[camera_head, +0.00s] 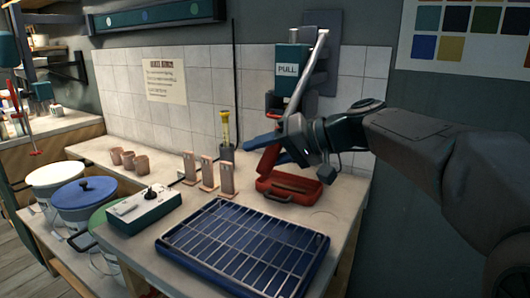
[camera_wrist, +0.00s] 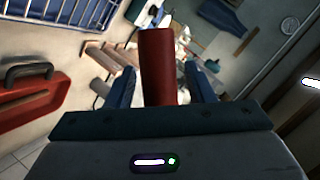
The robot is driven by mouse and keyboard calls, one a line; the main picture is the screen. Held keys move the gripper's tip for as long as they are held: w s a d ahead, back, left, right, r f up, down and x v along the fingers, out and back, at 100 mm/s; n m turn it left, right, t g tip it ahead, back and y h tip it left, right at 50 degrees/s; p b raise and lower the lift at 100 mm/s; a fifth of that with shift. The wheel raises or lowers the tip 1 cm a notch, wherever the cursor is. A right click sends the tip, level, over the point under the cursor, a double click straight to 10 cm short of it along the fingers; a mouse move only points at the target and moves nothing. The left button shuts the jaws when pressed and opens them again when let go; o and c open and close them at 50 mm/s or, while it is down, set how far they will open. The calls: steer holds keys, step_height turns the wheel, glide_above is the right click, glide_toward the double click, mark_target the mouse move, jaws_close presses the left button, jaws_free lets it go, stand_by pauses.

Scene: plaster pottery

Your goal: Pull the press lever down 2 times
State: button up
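The press is mounted on the tiled wall, with a dark green block (camera_head: 287,70) marked PULL. Its lever has a silver bar (camera_head: 308,72) slanting down from the upper right and a red grip (camera_head: 266,162) at the lower end. My gripper (camera_head: 270,148) is at this grip, with one blue finger on each side. In the wrist view the red grip (camera_wrist: 157,60) stands between the two blue fingers (camera_wrist: 161,88), with a gap visible at least on the right, so the gripper looks open around it. My wrist hides the lever's middle.
A red tray with a handle (camera_head: 289,188) sits on the bench below the press. A blue tray with a wire rack (camera_head: 245,250), a control box (camera_head: 140,210), upright clay pieces (camera_head: 207,172) and small pots (camera_head: 128,160) stand in front and left. Lidded buckets (camera_head: 83,195) stand far left.

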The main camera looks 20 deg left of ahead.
steer(key=w+p+v, duration=0.1)
steer(key=v, duration=1.2)
steer(key=shift+s+d+r, duration=0.2)
steer(key=shift+s+d, duration=0.2)
steer(key=shift+s, duration=0.05)
